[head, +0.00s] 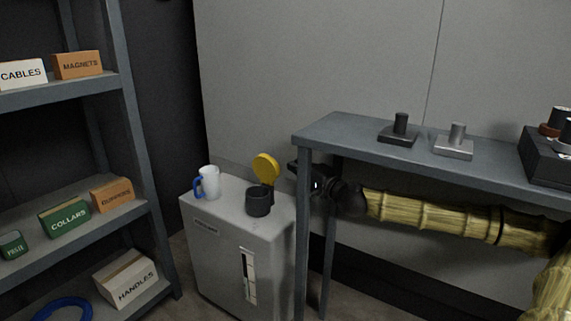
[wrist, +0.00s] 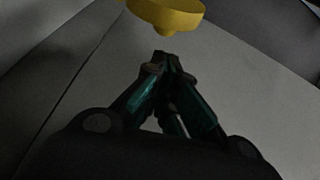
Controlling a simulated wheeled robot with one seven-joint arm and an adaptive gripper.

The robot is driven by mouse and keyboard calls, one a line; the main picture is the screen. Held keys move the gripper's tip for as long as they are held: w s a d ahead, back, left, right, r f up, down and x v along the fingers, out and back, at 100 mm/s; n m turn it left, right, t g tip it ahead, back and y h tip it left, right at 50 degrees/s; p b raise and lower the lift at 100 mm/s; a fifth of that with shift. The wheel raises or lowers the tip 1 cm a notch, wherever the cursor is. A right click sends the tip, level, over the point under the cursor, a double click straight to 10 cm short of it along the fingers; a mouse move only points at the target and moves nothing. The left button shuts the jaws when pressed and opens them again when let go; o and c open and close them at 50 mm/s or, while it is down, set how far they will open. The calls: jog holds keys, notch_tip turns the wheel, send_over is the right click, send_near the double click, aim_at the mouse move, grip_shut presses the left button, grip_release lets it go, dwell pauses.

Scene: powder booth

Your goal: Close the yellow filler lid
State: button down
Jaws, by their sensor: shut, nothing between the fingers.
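The yellow filler lid (head: 266,168) stands open, tilted up behind the dark round filler neck (head: 258,202) on top of the grey cabinet (head: 240,232). In the wrist view the yellow lid (wrist: 168,14) shows at the top, cut by the frame edge, just beyond my fingertips. My gripper (wrist: 162,56) is shut and empty, its fingertips together below the lid with a small visible gap in the picture. In the head view my gripper (head: 294,168) is to the right of the lid, partly behind the bench post. The filler neck is not visible in the wrist view.
A white mug (head: 209,182) with a blue handle stands left of the filler neck. A grey bench (head: 355,135) with metal blocks is above my arm, its leg close to my gripper. A shelf rack (head: 135,140) with labelled boxes stands at left.

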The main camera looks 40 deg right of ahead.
jog(key=w+b, duration=0.4)
jog(key=w, duration=0.2)
jog(key=shift+a+r, duration=0.15)
jog(key=shift+a, duration=0.05)
jog(key=shift+w, duration=0.1)
